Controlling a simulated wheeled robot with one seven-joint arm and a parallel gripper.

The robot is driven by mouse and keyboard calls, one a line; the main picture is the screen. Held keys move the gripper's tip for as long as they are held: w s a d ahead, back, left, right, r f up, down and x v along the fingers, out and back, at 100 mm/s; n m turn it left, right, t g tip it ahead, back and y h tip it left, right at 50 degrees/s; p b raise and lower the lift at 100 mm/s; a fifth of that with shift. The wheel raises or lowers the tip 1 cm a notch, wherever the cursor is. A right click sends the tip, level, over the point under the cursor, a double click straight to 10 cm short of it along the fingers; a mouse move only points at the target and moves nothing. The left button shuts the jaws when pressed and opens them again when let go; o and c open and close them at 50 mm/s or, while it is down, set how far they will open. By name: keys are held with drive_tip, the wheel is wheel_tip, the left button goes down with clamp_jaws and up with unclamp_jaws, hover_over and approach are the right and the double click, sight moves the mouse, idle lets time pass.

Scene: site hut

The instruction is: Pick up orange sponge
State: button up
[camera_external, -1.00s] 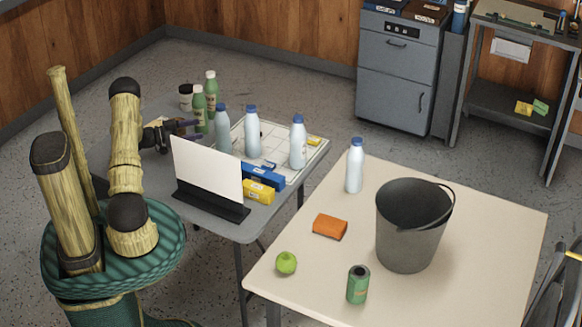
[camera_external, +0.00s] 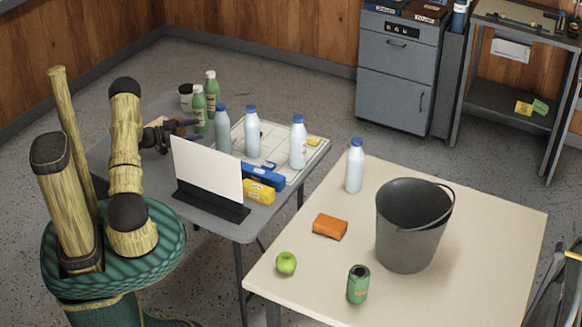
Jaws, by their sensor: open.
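The orange sponge (camera_external: 330,226) lies flat on the beige table, between the green apple and the grey bucket. My gripper (camera_external: 186,129) is over the grey table at the left, behind the white upright panel and near the green bottles. It is open, and I see nothing held in it. It is well away from the sponge, which is on the other table. The panel and the bottles are close to the fingers, and part of the gripper is hard to make out.
The beige table (camera_external: 480,262) also holds a bucket (camera_external: 405,235), a white bottle (camera_external: 355,168), an apple (camera_external: 286,263) and a green can (camera_external: 358,285). The grey table (camera_external: 222,226) carries a white panel (camera_external: 207,172), several bottles and blue and yellow boxes. A gap separates the tables.

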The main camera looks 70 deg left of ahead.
wheel_tip(320, 180, up, 11)
drive_tip(key=w+d+m+g+h+p, duration=0.1)
drive_tip(key=w+d+h, duration=0.1)
drive_tip(key=w+d, duration=0.3)
drive_tip(key=w+d+m+h, duration=0.1)
drive_tip(key=w+d, duration=0.1)
drive_tip(key=w, duration=0.5)
drive_tip(key=m+g+h+p, duration=0.3)
drive_tip(key=m+g+h, duration=0.3)
drive_tip(key=g, duration=0.1)
hover_over(319, 218)
wheel_tip(319, 218, down, 12)
drive_tip(key=shift+d+f, duration=0.1)
drive_tip(key=shift+f+m, duration=0.15)
drive_tip(key=shift+m, duration=0.15)
